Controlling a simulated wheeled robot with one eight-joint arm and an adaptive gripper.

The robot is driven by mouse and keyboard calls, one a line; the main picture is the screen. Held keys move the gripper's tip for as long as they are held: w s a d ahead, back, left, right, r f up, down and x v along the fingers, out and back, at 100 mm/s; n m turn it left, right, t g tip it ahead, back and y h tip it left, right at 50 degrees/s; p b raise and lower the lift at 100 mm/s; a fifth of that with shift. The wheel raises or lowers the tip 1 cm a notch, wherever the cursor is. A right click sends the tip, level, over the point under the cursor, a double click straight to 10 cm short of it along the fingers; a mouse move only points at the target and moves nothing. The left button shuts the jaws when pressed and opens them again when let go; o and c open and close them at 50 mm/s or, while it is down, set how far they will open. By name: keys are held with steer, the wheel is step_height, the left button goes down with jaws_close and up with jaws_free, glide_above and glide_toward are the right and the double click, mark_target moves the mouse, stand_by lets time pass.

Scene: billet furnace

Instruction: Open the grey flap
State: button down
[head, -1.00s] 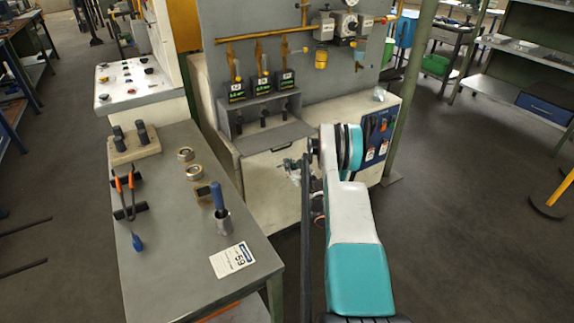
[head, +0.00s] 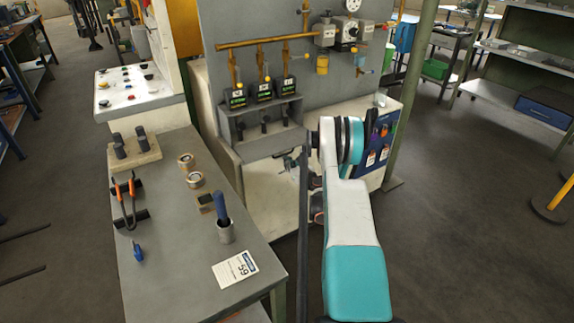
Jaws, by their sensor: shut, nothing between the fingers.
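The grey flap (head: 262,148) is a flat panel on the pale cabinet, just below the grey recess that holds the dark valves. Its exact angle is hard to judge. My gripper (head: 288,163) is small in view, just below the flap's front edge near its right half. The gripper is shut with nothing between its fingers. My arm hides the right side of the cabinet front, and I cannot tell whether the gripper touches the flap.
A grey table (head: 178,275) stands at the left with tongs (head: 125,200), a blue-handled tool in a cup (head: 224,225), rings and a card (head: 235,268). A green post (head: 408,100) stands right of the cabinet. Open floor lies to the right.

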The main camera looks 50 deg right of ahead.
steer(key=shift+s+a+r+g+y+p, duration=0.1)
steer(key=shift+s+r+g+y+p, duration=0.15)
steer(key=shift+r+g+p, duration=0.5)
steer(key=shift+s+a+r+g+y+p, duration=0.1)
steer(key=shift+r+g+y+p, duration=0.2)
steer(key=shift+r+g+p, duration=0.45)
steer(key=shift+s+r+g+y+p, duration=0.25)
steer(key=shift+r+g+p, duration=0.4)
steer(key=shift+r+g, duration=0.2)
step_height(320, 180, down, 4)
steer(key=b, duration=0.4)
steer(key=s+f+p+v, duration=0.1)
steer(key=p+v, duration=0.3)
steer(key=v, duration=0.6)
steer(key=shift+a+f, duration=0.2)
steer(key=shift+f, duration=0.1)
